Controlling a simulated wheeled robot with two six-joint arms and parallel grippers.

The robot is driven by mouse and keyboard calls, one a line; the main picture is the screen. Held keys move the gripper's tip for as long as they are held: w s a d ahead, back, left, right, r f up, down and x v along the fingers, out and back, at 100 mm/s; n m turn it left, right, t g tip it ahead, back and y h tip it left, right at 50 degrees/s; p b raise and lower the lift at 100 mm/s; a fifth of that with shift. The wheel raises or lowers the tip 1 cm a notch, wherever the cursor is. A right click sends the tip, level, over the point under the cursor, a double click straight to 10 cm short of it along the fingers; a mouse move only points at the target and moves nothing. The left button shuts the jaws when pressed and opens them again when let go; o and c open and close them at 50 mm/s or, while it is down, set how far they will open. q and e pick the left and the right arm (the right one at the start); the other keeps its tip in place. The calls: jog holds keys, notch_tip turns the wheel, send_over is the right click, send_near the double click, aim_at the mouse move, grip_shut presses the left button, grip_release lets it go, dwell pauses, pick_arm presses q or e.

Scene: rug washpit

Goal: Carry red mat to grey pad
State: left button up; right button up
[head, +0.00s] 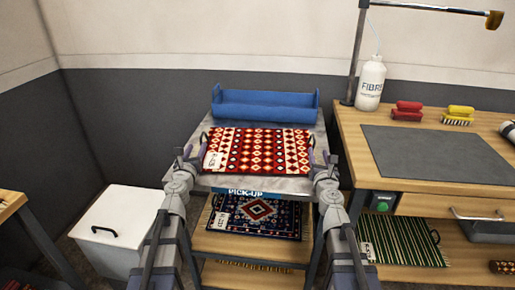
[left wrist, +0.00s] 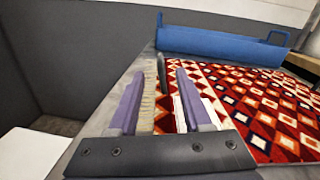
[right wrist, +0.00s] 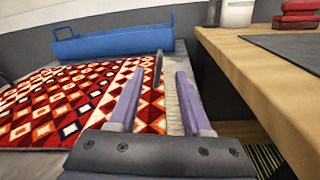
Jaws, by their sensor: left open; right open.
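The red mat (head: 262,151), patterned with cream and dark diamonds and bearing a white tag, lies flat on the grey top of the pick-up stand. It has a dark handle at each short end. The grey pad (head: 432,150) lies flat on the wooden bench to the right. My left gripper (head: 187,155) is open at the mat's left end, and in the left wrist view (left wrist: 157,100) its fingers are either side of the handle. My right gripper (head: 325,160) is open at the right end, its fingers around that handle in the right wrist view (right wrist: 157,100). I cannot tell whether either touches.
A blue tray (head: 265,105) stands behind the mat. A white bottle (head: 371,83), a red brush (head: 407,111) and a yellow brush (head: 458,115) stand behind the pad. A dark patterned rug (head: 255,215) lies on the shelf below. A white bin (head: 118,225) stands at left. The pad is clear.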

aim_at(201, 137)
pick_arm(q)
jog(key=w, duration=0.7)
jog(key=shift+w+d, duration=0.2)
jog(key=shift+w, duration=0.2)
pick_arm(e)
jog(key=w, duration=1.2)
jog(key=shift+d, duration=0.3)
pick_arm(q)
grip_shut()
pick_arm(e)
grip_shut()
